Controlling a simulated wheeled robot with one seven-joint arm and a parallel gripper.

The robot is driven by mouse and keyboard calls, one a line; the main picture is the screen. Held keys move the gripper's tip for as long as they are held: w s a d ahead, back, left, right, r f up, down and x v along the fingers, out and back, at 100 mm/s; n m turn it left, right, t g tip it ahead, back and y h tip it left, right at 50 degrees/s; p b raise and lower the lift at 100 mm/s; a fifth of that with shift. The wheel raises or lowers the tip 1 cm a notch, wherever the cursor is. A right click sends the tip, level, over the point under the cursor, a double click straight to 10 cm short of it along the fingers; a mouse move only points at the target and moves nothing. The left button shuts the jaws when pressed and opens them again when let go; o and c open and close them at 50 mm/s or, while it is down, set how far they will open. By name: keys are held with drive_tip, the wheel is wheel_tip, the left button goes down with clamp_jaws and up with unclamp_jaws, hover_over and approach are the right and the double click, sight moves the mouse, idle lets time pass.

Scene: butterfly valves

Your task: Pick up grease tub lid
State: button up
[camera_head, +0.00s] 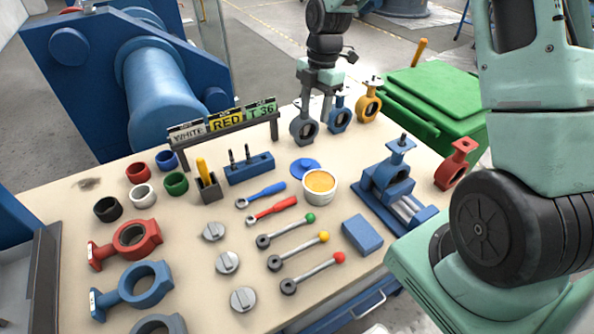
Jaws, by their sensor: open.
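The blue grease tub lid (303,167) lies flat on the workbench, just behind and left of the open tub. The white grease tub (320,196) stands upright, with orange grease showing inside. My gripper (316,118) points down toward the back of the bench, farther back than the lid and apart from it in the picture. Its fingers are spread and hold nothing visible. A grey valve body (304,128) shows close to the left finger; I cannot tell whether they touch.
Blue (340,115) and orange (368,104) valve bodies stand to the gripper's right. A label rack (226,134) and a blue block with upright tools (249,169) are left of the lid. Wrenches (262,195) lie in front. A blue vise-like fixture (390,185) stands right of the tub.

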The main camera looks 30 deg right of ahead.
drive_tip(key=p, duration=0.2)
hover_over(306, 163)
drive_tip(key=d, duration=0.1)
wheel_tip(306, 163, down, 12)
drive_tip(key=shift+r, duration=0.15)
drive_tip(key=shift+a+f+p, duration=0.2)
drive_tip(key=shift+f+p, duration=0.05)
drive_tip(key=shift+f, duration=1)
drive_tip(key=shift+a+f+p, duration=0.2)
drive_tip(key=shift+f+p, duration=0.05)
drive_tip(key=shift+f, duration=1)
drive_tip(key=c, duration=1.1)
